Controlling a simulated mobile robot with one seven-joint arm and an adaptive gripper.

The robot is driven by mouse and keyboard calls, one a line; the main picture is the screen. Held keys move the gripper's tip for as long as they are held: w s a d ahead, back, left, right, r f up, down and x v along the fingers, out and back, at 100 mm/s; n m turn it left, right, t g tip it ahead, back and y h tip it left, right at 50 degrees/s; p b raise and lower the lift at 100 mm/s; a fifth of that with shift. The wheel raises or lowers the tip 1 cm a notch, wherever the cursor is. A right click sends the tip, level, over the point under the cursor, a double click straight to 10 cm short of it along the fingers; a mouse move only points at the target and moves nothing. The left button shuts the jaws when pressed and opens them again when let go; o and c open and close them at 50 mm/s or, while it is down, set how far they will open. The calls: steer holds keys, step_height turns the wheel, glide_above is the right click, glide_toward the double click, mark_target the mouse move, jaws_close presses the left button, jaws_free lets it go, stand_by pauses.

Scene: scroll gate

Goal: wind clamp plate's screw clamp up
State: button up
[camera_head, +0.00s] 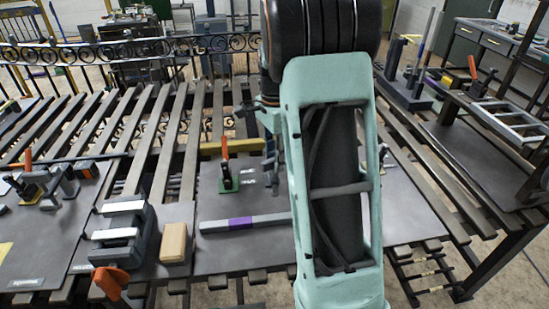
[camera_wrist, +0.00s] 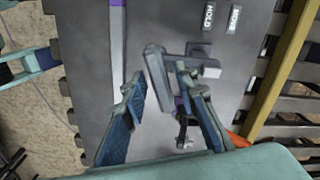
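The clamp plate (camera_head: 210,258) is a dark grey board on the slatted bench, partly behind my arm. It also shows in the wrist view (camera_wrist: 90,85). In the wrist view, a grey angled metal clamp (camera_wrist: 156,75), seemingly the screw clamp, stands on it by a small block (camera_wrist: 198,52). Its lower part is hidden by my fingers, and my arm hides it in the head view. My gripper (camera_wrist: 158,82) is open, its blue fingers spread on either side of the clamp; I cannot tell whether they touch it. A small purple part shows near the right finger.
A grey bar with a purple band (camera_head: 240,222) lies on the plate. A green-based toggle clamp with an orange handle (camera_head: 227,177) stands behind it. At left are a tan block (camera_head: 174,243) and a grey vise-like fixture (camera_head: 122,232). An orange part (camera_wrist: 238,140) shows beside my right finger.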

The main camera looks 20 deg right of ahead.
jaws_close()
steer(key=shift+n, duration=0.4)
